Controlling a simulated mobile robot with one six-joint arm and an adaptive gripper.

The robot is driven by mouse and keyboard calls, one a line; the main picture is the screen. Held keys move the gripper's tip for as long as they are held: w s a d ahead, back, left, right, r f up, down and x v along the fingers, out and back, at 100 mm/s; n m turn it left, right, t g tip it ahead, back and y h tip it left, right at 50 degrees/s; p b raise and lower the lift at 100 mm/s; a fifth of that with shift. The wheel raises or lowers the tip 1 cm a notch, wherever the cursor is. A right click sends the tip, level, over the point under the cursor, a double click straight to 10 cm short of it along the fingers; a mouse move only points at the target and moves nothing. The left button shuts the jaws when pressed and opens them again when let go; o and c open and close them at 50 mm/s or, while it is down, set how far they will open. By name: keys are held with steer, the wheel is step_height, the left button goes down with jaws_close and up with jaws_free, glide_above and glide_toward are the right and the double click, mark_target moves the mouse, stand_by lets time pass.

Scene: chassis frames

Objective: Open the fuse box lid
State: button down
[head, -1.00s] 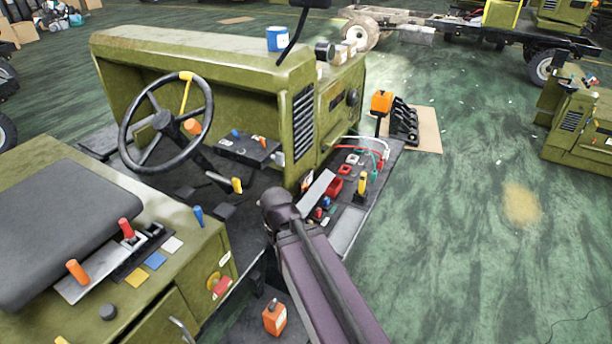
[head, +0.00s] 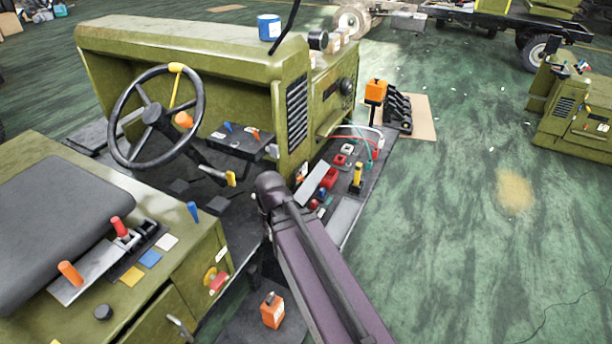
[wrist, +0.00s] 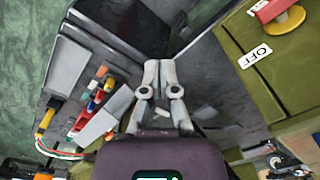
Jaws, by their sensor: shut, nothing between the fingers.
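Coloured fuse-like blocks (head: 327,178) in red, blue and yellow sit on the dark side platform of the olive chassis, in the head view right of my arm. A pale grey plate (head: 312,184), possibly the fuse box lid, lies slanted beside them. In the wrist view the blocks (wrist: 98,96) and the grey plate (wrist: 98,128) are at left. A second flat grey panel (wrist: 67,65) lies beyond them. I cannot tell for sure which is the lid. My gripper (wrist: 158,66) is shut and empty, over the dark platform, right of the blocks and apart from them; my arm hides it in the head view.
A yellow-topped post (head: 357,175) and red, white and green cables (head: 362,133) stand close to the blocks. The seat console (head: 120,240) and steering wheel (head: 155,118) are at left. An orange container (head: 272,310) stands low in front.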

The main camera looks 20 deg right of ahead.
steer(key=w+d+r+m+t+y+p, duration=0.2)
steer(key=w+d+m, duration=0.9)
steer(key=m, duration=0.3)
steer(key=m+t+p, duration=0.1)
steer(key=m+t, duration=0.2)
steer(key=m, duration=1.1)
glide_toward(308, 179)
step_height(308, 179, up, 3)
steer(key=s+d, duration=0.2)
steer(key=shift+a, duration=0.2)
steer(key=shift+f, duration=0.15)
steer(key=b+x, duration=0.4)
steer(key=x, duration=0.1)
steer(key=b+x, duration=0.5)
steer(key=shift+s+a, duration=0.2)
steer(key=shift+s, duration=0.05)
steer(key=shift+w+a+f+b, duration=0.25)
steer(key=shift+w+a, duration=0.1)
steer(key=shift+w, duration=0.25)
steer(key=shift+w+a+f+b, duration=0.15)
steer(key=shift+w+a+b, duration=0.15)
steer(key=shift+w, duration=0.3)
steer(key=shift+w+a, duration=0.15)
steer(key=shift+a, duration=0.25)
